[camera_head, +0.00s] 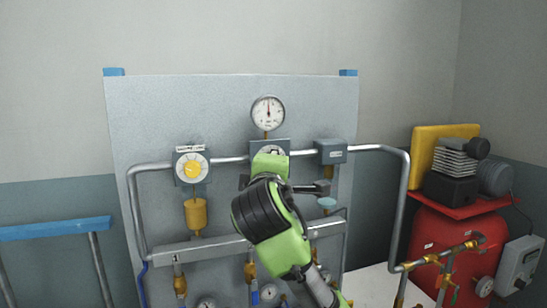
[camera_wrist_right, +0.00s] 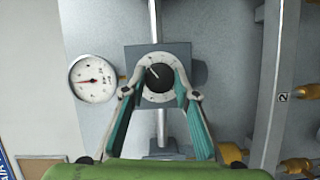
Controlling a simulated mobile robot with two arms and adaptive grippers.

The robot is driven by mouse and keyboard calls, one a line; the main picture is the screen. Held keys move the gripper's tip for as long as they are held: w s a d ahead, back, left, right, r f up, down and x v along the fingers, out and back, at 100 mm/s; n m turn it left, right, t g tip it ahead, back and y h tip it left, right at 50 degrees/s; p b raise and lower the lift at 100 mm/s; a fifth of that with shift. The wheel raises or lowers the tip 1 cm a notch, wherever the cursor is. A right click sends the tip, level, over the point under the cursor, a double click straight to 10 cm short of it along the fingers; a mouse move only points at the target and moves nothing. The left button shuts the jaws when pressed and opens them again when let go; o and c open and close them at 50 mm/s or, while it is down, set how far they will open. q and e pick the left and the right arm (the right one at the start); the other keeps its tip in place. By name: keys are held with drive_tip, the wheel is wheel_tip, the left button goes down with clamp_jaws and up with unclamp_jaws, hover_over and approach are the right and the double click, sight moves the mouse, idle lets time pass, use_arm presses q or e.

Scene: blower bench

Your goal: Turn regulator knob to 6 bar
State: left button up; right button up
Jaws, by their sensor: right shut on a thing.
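The regulator knob (camera_wrist_right: 157,76) is black with a white pointer mark and sits in a pale round dial on a grey block, seen in the right wrist view. My right gripper (camera_wrist_right: 159,86) has a finger on each side of it and is shut on it. In the head view, my green right wrist hides the knob. The pressure gauge (camera_head: 268,112) has a white face and stands above the regulator; its needle points nearly straight up. The gauge also shows in the right wrist view (camera_wrist_right: 93,78), turned sideways. Its numbers are too small to read. My left gripper is not in view.
On the grey panel (camera_head: 140,110), a yellow knob on a white dial (camera_head: 192,168) is left of my wrist and a grey box (camera_head: 331,152) is right. Metal pipes cross the panel. A red compressor tank (camera_head: 435,245) stands at the right.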

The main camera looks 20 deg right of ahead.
drive_tip(key=shift+m+g+y+p, duration=0.3)
drive_tip(key=shift+m+g+p, duration=0.1)
drive_tip(key=shift+m+p, duration=0.7)
drive_tip(key=o, duration=1.1)
drive_tip(key=shift+v, duration=5.95)
